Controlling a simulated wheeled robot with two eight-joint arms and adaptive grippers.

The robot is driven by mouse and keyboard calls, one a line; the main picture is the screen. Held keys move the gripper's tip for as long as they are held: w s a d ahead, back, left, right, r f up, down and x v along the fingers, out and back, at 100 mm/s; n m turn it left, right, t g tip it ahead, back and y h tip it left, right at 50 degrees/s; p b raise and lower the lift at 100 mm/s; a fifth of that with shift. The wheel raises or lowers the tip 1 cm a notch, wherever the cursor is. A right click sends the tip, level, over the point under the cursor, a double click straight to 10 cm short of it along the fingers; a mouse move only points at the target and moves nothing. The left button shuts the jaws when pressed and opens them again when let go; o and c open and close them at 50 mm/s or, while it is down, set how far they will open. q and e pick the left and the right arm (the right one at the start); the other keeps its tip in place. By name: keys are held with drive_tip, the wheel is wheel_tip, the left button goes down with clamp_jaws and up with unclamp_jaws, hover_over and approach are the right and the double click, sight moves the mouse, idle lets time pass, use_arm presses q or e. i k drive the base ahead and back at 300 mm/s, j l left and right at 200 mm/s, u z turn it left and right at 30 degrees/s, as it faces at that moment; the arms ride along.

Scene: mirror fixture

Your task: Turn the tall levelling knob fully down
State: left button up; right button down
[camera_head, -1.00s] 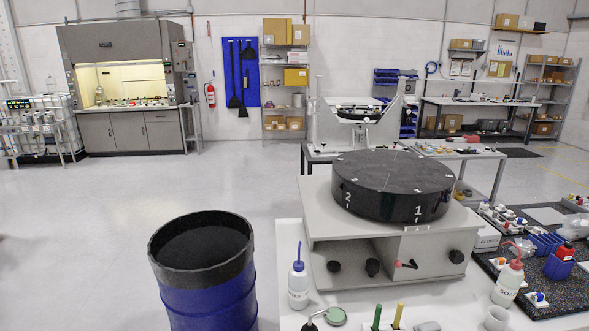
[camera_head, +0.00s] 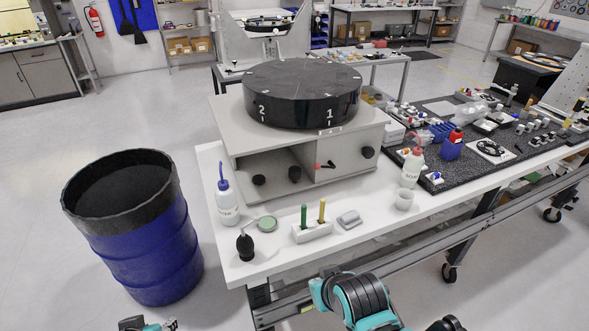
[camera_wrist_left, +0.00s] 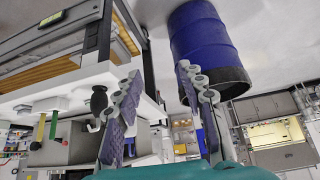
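The mirror fixture is a grey box (camera_head: 345,165) with a black disc (camera_head: 302,100) marked 1 and 2 on top. I cannot tell which knob is the tall one. My left gripper (camera_wrist_left: 158,75) is open and empty in the left wrist view, apart from the fixture. Teal and black arm parts show at the head view's bottom edge. My right gripper is not visible.
A blue barrel (camera_head: 150,245) stands left of the white table (camera_head: 265,265). Near the table's front are a wash bottle (camera_head: 226,202), a black bulb (camera_head: 245,246), a holder with green and yellow sticks (camera_head: 312,232) and a grey block (camera_head: 349,220). Clutter fills the dark mat to the right.

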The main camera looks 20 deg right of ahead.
sight(296, 172)
drive_tip(key=i+l+u, duration=0.1)
drive_tip(key=l, duration=0.75)
drive_tip(key=i+l, duration=0.1)
drive_tip(key=l, duration=0.75)
drive_tip(key=u, duration=0.05)
